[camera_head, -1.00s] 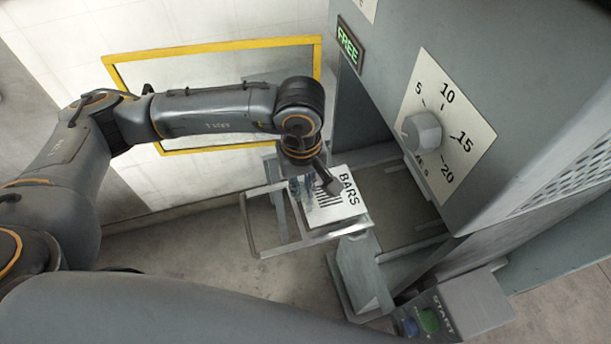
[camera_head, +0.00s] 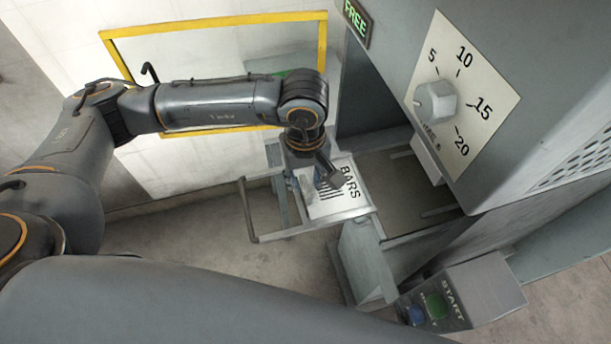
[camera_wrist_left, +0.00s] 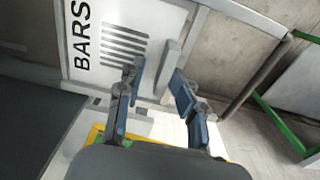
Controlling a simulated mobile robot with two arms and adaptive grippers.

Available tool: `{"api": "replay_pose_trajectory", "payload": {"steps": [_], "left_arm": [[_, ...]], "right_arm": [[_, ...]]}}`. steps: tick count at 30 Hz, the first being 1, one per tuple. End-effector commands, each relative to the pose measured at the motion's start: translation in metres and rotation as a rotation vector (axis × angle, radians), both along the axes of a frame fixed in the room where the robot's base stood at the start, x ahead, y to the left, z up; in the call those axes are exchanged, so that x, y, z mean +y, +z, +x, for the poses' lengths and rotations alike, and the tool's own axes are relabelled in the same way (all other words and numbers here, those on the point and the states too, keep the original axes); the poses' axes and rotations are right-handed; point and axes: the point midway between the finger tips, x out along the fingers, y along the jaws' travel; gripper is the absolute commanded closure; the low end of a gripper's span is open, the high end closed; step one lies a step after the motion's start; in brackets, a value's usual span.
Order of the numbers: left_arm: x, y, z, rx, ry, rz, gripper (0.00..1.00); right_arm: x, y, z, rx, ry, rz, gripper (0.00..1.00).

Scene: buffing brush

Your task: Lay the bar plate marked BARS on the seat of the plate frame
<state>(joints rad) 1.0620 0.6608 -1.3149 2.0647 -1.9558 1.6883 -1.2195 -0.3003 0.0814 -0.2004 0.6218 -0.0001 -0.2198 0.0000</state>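The white bar plate (camera_head: 351,198), with BARS and black stripes, appears to lie flat on the grey plate frame (camera_head: 292,232), beside the machine opening. In the left wrist view the plate (camera_wrist_left: 98,60) sits alongside the frame's rail (camera_wrist_left: 190,42). A grey upright tab (camera_wrist_left: 168,68) rises near the plate's edge. My left gripper (camera_head: 318,180) is over the plate. In the wrist view its two blue-grey fingers (camera_wrist_left: 157,84) stand apart, with the tab just ahead between them. Contact with the tab cannot be told. My right gripper is out of view.
The grey machine has a dial (camera_head: 436,102), a lit FREE sign (camera_head: 356,20) and a START box (camera_head: 452,300) at front right. A yellow-edged panel (camera_head: 215,22) is behind my left arm. Open floor (camera_head: 190,240) lies left of the frame.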

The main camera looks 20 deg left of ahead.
Motion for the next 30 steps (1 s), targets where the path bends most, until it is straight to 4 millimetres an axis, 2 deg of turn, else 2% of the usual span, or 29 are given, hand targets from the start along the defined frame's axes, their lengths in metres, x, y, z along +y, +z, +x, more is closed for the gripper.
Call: {"api": "replay_pose_trajectory", "payload": {"steps": [7, 11, 14, 24, 30], "left_arm": [[0.000, -0.001, -0.001, 0.002, -0.001, 0.000, 0.63], [0.000, 0.008, 0.001, -0.002, -0.001, -0.001, 0.63], [0.000, 0.024, 0.001, -0.005, -0.001, -0.002, 0.63], [0.000, 0.094, 0.000, -0.003, -0.002, -0.001, 0.63], [0.000, 0.116, 0.000, 0.000, -0.001, 0.000, 0.63]], "right_arm": [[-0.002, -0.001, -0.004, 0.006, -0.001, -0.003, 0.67], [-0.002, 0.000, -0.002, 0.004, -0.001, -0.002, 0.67], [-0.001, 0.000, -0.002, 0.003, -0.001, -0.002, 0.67], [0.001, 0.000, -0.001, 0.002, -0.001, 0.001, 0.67], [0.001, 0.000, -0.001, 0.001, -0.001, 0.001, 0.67]]}}
